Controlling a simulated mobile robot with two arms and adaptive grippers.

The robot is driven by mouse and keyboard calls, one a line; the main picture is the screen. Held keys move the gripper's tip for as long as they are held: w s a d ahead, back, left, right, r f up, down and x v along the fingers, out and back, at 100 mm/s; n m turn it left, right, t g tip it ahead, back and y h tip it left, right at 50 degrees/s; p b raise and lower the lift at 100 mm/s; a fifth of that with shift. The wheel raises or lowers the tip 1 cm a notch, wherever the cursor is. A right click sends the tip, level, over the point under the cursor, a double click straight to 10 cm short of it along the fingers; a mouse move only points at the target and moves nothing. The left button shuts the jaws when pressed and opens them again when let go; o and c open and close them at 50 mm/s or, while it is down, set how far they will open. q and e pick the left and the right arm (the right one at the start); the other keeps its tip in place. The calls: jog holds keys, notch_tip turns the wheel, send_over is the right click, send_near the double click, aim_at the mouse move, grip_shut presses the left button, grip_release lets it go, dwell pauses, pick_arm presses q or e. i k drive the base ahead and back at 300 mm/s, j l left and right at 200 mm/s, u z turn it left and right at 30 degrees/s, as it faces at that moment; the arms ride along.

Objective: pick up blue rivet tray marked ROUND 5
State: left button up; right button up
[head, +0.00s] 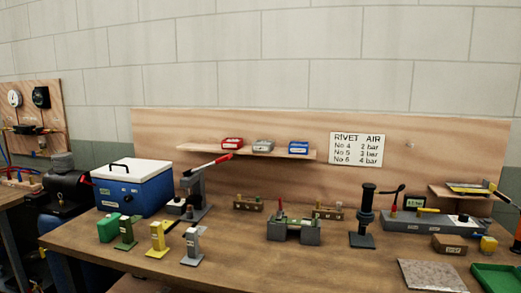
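A small blue tray (298,147) with a pale label sits at the right end of the wooden wall shelf (215,150). Its label is too small to read. A grey tray (263,146) and a red tray (232,144) stand in a row to its left on the same shelf. Neither of my grippers is in view.
The workbench (235,240) below holds a blue box with a white lid (133,186), a lever press (194,190), small coloured stands, a grey block fixture (293,230) and a black upright tool (363,220). A RIVET AIR sign (357,149) hangs right of the shelf.

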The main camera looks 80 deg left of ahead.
aim_at(294, 148)
jog(key=u, duration=2.75)
